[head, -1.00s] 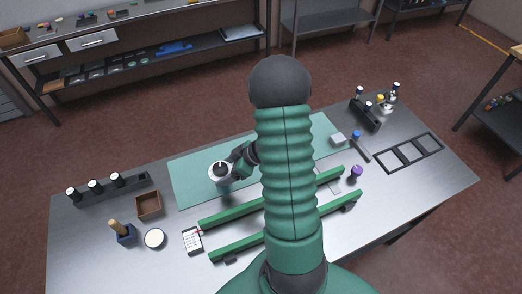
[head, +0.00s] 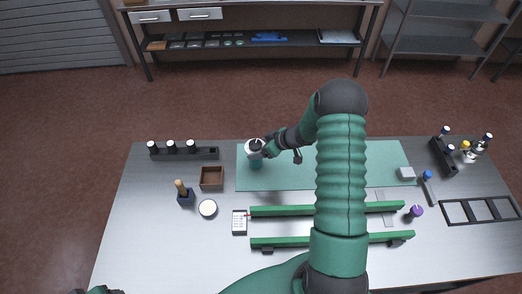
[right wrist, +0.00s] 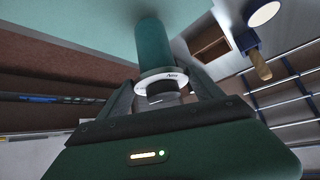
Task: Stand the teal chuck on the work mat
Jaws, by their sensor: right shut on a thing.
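The teal chuck (head: 256,163) has a teal cylinder body with a white ring and dark top. It is at the left end of the teal work mat (head: 285,180), looking roughly upright with its ring uppermost. My right gripper (head: 261,149) is shut on the chuck near the ring. In the right wrist view, the fingers hold the chuck's ring end, and the teal cylinder (right wrist: 153,42) extends away toward the mat. I cannot tell whether its base touches the mat.
Left of the mat are a brown box (head: 211,178), a dark-blue holder with a wooden handle (head: 186,197), a round white-topped item (head: 208,208) and a rack (head: 205,154). Two green rails (head: 285,211) lie in front.

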